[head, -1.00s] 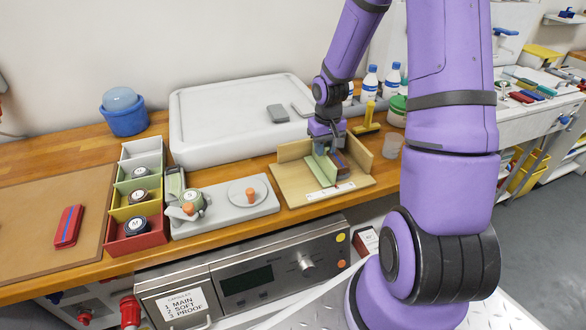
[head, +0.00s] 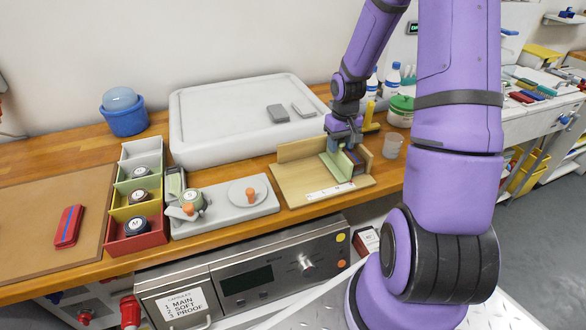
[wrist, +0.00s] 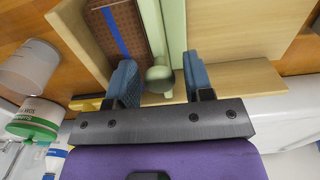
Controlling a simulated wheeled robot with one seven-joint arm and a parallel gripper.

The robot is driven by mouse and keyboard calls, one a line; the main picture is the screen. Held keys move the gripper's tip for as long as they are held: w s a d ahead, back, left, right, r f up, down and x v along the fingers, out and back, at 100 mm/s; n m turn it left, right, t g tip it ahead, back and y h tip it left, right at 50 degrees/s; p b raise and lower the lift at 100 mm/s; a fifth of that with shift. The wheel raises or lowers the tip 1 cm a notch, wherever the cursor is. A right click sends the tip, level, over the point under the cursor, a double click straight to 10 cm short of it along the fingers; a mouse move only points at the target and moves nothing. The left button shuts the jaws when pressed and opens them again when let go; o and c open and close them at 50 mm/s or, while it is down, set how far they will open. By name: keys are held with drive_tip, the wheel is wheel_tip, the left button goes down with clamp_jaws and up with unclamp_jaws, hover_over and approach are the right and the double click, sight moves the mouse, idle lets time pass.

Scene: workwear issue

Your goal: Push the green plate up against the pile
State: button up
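The green plate (head: 342,162) stands upright in the wooden tray (head: 295,186), with a round green knob (wrist: 158,76) showing in the wrist view. The pile (wrist: 118,30), brown with a blue stripe, lies between the plate and the tray's side wall. The plate's edge (wrist: 150,25) appears to border the pile, but I cannot tell whether they touch all along. In the head view my gripper (head: 346,148) is low in the tray and partly hides plate and pile.
A clear cup (head: 392,146) and a green-lidded tub (head: 400,112) stand right of the tray. A grey fixture (head: 240,211) with a round disc is to its left. A large white box (head: 235,125) stands behind.

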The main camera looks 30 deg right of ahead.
drive_tip(key=shift+r, duration=4)
drive_tip(key=shift+a+r, duration=0.25)
drive_tip(key=shift+r, duration=0.1)
drive_tip(key=s+a+r+n+t+h, duration=0.1)
drive_tip(key=s+a+r, duration=0.3)
drive_tip(key=a+r, duration=0.3)
drive_tip(key=s+a+r+t, duration=0.1)
drive_tip(key=s+a+r, duration=0.3)
drive_tip(key=r, duration=0.5)
drive_tip(key=s+a+r+t, duration=0.1)
drive_tip(key=s+a+r, duration=0.2)
drive_tip(key=s, duration=0.3)
drive_tip(key=s+a+r+n+t+y, duration=0.1)
drive_tip(key=s+a+r+t, duration=0.1)
drive_tip(key=s+a, duration=0.3)
drive_tip(key=shift+s+a+r, duration=0.35)
drive_tip(key=shift+s+r, duration=0.4)
drive_tip(key=shift+s, duration=0.25)
